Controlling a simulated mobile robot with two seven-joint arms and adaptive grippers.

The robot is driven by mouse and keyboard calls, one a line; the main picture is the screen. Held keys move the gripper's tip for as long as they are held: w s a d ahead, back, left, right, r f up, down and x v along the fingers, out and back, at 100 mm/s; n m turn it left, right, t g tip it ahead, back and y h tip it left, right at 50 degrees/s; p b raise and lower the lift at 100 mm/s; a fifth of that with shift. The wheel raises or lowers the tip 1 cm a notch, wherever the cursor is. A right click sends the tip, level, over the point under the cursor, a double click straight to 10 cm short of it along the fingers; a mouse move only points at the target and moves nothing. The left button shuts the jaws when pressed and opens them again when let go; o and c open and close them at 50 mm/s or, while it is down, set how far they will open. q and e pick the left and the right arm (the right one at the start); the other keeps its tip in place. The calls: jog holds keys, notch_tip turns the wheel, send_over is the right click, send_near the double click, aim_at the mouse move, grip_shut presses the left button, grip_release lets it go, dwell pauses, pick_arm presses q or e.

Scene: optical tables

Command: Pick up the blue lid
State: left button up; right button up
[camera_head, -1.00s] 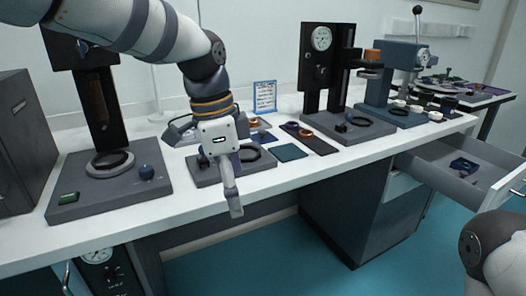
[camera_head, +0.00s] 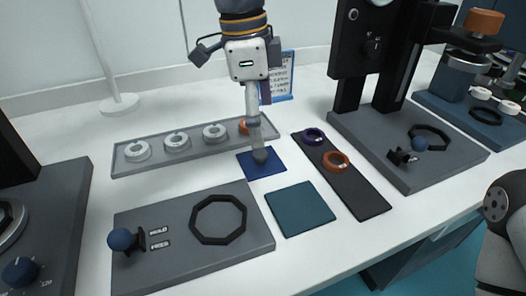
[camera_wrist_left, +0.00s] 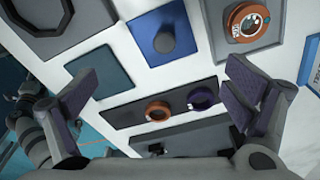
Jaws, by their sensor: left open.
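The blue lid (camera_head: 275,169) is a flat blue square on the white table, behind the teal square. In the left wrist view, the blue lid (camera_wrist_left: 193,48) has a dark round knob on its middle. My left gripper (camera_head: 238,70) is above the table over the lid, with its fingers apart and nothing between them. In the left wrist view, my open left gripper (camera_wrist_left: 163,68) frames the lid from a distance. A pale rod below the gripper covers part of the lid in the head view.
A grey panel (camera_head: 160,215) with a black ring and blue knob lies front left. A teal square (camera_head: 300,208) lies near the front edge. A dark strip (camera_head: 352,192) holds purple and orange rings. A grey tray (camera_head: 128,170) with white round pieces and a black press (camera_head: 450,160) flank the lid.

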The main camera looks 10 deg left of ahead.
aim_at(259, 156)
pick_arm(q)
jog(key=f, duration=0.7)
jog(key=shift+s+a+f, duration=0.1)
jog(key=shift+s, duration=0.1)
jog(key=shift+f, duration=0.35)
grip_shut()
